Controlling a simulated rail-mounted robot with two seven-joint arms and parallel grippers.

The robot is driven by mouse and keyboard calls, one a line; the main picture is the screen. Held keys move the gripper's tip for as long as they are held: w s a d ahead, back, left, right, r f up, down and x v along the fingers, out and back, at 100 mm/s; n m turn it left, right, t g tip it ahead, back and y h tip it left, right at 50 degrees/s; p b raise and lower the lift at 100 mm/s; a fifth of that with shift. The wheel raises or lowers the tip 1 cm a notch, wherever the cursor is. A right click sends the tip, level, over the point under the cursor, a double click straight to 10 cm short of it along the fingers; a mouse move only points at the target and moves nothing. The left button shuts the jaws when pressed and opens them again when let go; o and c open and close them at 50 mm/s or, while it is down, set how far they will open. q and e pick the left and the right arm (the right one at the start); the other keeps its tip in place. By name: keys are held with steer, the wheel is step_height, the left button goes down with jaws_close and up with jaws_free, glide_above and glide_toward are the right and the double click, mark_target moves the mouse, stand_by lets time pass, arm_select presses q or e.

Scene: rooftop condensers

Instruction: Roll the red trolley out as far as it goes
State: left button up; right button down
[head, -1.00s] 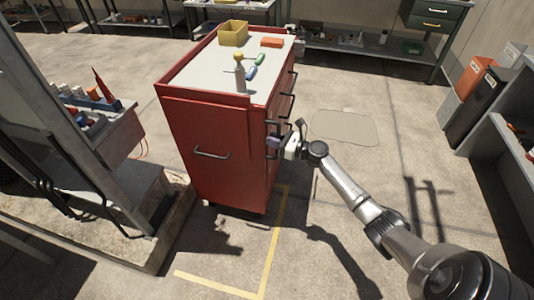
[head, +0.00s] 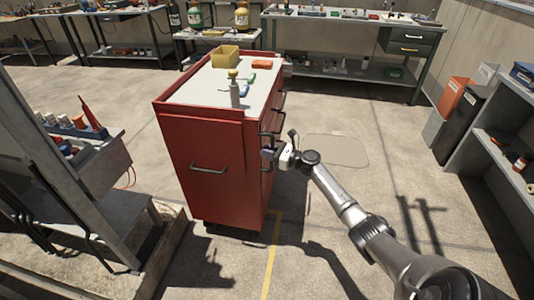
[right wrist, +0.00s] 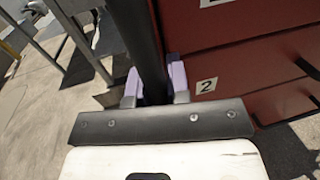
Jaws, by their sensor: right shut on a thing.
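The red trolley (head: 207,150) stands upright on the concrete floor, left of centre in the head view, with a light top and dark handles. In the right wrist view its red drawer fronts (right wrist: 240,65) fill the upper right, one bearing a "2" label. My right gripper (head: 268,153) is at the trolley's right side near its front corner. In the right wrist view its purple fingers (right wrist: 154,82) are shut on a dark upright bar (right wrist: 142,40), which looks like a trolley handle. My left gripper is not in view.
A yellow bin (head: 225,56), a bottle (head: 234,92) and small tools lie on the trolley top. A grey rack (head: 90,165) stands close on the left. Yellow floor tape (head: 271,255) runs beside the trolley's front. Open floor lies right of it; a workbench (head: 350,55) stands behind.

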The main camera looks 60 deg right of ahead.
steer(key=c, duration=1.1)
jaws_free()
steer(key=s+d+p, duration=0.2)
steer(key=s+p, duration=0.3)
steer(key=s, duration=0.8)
steer(key=shift+s+d, duration=0.3)
